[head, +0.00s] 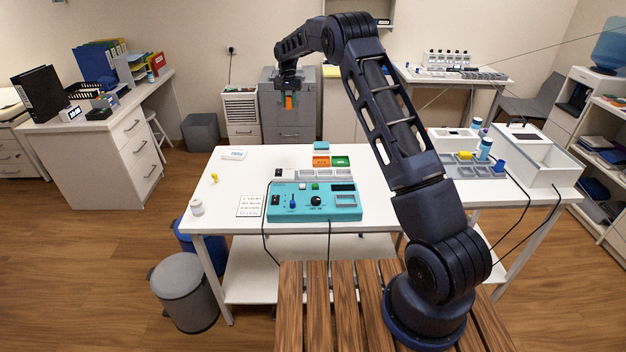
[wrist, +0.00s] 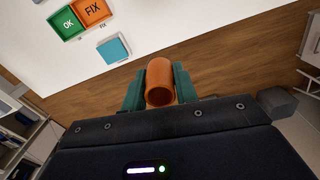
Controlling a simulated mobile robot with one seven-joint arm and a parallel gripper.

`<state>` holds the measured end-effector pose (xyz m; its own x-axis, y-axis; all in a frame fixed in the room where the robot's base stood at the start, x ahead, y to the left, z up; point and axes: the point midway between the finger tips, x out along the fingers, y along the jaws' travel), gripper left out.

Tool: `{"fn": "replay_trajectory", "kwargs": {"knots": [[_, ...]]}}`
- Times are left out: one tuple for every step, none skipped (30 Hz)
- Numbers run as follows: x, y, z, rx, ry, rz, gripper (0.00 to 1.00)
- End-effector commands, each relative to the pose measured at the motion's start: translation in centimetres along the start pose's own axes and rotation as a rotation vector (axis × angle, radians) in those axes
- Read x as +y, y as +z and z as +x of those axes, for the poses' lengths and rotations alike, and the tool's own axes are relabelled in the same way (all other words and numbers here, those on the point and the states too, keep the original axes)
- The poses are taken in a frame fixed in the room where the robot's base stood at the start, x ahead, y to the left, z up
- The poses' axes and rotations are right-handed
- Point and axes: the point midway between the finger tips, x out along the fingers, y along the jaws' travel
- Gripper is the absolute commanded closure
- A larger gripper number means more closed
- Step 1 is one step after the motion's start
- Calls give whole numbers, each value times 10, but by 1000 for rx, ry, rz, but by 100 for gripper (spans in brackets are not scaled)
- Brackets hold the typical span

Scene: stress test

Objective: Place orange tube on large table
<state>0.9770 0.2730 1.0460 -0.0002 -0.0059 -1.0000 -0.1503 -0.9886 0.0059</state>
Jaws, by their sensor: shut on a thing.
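The orange tube (wrist: 160,80) is held between the two green fingers of my gripper (wrist: 160,88) in the wrist view, its open end facing the camera. In the head view the tube (head: 289,102) shows as a small orange piece below my gripper (head: 288,90), which is raised past the far edge of the large white table (head: 232,180). In the wrist view floor shows behind the tube, and the table (wrist: 130,20) lies at the upper left.
A teal control box (head: 314,202) stands at the table's front. Orange and green trays (head: 330,161) and a teal block (head: 321,146) lie toward the far edge. The table's left part has bare room around a small yellow piece (head: 214,178). A grey cabinet (head: 290,128) stands behind.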

Motion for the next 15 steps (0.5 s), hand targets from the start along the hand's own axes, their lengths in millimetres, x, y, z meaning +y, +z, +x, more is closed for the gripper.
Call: {"fn": "replay_trajectory", "kwargs": {"knots": [[-22, 11, 1, 1, -1, -29, 92], [-33, 16, 2, 1, -1, -43, 92], [-46, 23, 3, 1, -1, -60, 92], [-56, 29, 4, 1, -1, -73, 92], [-64, 34, 5, 1, -1, -84, 92], [-75, 40, 6, 0, -1, -99, 92], [-82, 44, 6, 1, -2, -108, 92], [-88, 48, 7, 1, -2, -116, 92], [-95, 52, 7, 1, -2, -126, 92], [-100, 55, 8, 1, -2, -132, 92], [-104, 58, 8, 0, -2, -138, 92], [-108, 60, 8, 0, -2, -143, 92], [-110, 62, 9, 0, -2, -146, 92], [-112, 63, 10, 0, -2, -148, 92], [-113, 64, 13, 0, -2, -150, 92]]}}
